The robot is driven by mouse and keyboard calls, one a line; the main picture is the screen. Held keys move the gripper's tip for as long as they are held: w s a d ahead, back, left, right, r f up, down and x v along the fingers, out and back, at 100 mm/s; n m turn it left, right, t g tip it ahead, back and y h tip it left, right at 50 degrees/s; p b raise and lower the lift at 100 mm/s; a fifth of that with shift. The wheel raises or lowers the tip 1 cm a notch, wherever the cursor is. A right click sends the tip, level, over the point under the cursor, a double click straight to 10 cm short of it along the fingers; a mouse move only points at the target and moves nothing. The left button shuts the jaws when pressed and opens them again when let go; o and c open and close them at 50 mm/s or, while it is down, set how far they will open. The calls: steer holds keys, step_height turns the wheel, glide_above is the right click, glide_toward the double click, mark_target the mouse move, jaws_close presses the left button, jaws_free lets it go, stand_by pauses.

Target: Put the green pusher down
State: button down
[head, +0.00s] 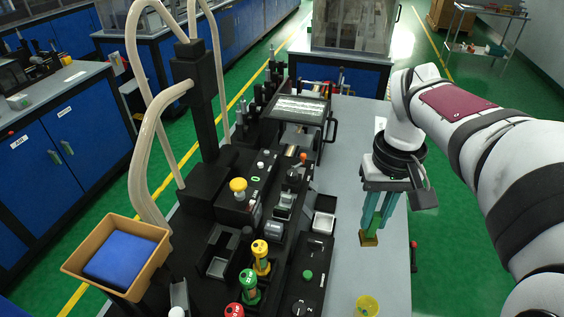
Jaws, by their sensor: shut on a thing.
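My gripper (374,226) hangs over the grey bench top (345,240), right of the black machine. Its teal fingers are shut on a narrow green piece with an olive-brown block at its lower end, which I take to be the green pusher (369,239). The fingers hide much of it. It hangs roughly upright, and I cannot tell whether its lower end touches the bench. A yellow round cup (367,306) stands on the bench nearer the camera.
The black machine (225,215) fills the bench's left part, with yellow-, green- and red-topped pieces (249,287) near its front. A tan tray with a blue pad (118,255) is at left. Bare bench surrounds my gripper; the right edge is close.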

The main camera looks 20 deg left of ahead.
steer(key=s+a+f+n, duration=0.25)
steer(key=a+n, duration=0.55)
steer(key=a, duration=0.6)
steer(key=s+a+f+n, duration=0.1)
steer(key=s+a+n, duration=0.45)
steer(key=a, duration=0.85)
steer(key=shift+n, duration=0.85)
steer(key=f, duration=0.6)
steer(key=w+f, duration=0.1)
steer(key=f, duration=0.2)
steer(key=shift+w+a+f, duration=0.1)
steer(key=shift+a+f, duration=0.15)
steer(key=shift+a, duration=0.1)
steer(key=shift+f, duration=0.1)
steer(key=shift+f, duration=0.1)
steer(key=c, duration=0.8)
jaws_free()
